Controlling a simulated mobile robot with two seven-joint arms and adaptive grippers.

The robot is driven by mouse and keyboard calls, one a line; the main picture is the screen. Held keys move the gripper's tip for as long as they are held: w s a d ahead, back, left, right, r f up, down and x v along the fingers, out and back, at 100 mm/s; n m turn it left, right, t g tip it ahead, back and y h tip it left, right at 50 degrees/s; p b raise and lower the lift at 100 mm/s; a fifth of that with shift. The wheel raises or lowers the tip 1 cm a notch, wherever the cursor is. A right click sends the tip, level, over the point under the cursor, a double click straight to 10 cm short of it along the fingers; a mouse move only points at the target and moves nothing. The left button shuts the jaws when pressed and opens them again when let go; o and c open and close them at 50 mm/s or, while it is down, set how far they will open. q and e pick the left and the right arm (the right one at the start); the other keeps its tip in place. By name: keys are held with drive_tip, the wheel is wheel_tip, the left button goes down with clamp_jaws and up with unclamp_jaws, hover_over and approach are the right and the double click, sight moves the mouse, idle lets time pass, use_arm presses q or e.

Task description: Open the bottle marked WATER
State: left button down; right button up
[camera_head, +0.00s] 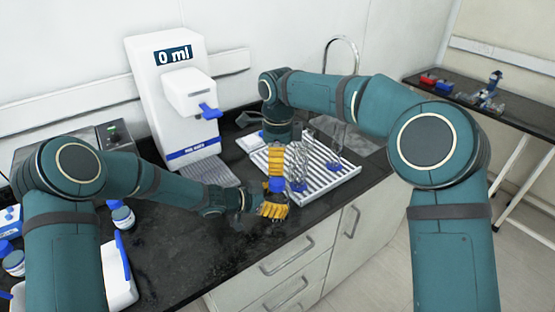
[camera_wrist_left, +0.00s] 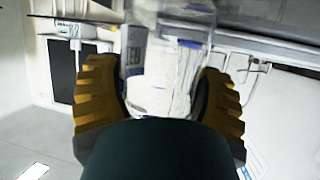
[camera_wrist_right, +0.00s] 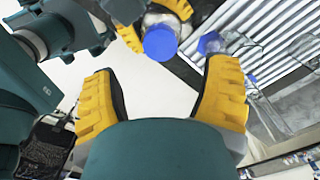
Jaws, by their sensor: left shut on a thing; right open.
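A clear bottle (camera_wrist_left: 160,75) with a blue cap (camera_wrist_right: 160,42) is between the yellow fingers of my left gripper (camera_head: 271,210), which is shut on it. In the left wrist view the bottle's body is see-through with a pale label; I cannot read its marking. The blue cap also shows in the head view (camera_head: 277,184), just above the left fingers. My right gripper (camera_head: 283,160) is open above the cap. In the right wrist view the cap lies beyond and between its spread fingertips (camera_wrist_right: 160,85), with nothing gripped. Most of the bottle is hidden in the head view.
A ribbed drying rack (camera_head: 335,187) with glassware is close behind the grippers. A white dispenser reading 0 ml (camera_head: 172,95) stands at the back. Small blue-lidded bottles (camera_head: 122,217) and a white container (camera_head: 117,275) are at left. The dark counter (camera_head: 180,255) in front is clear.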

sight(277, 181)
drive_tip(key=shift+m, duration=0.5)
drive_tip(key=shift+f, duration=3.95)
clamp_jaws()
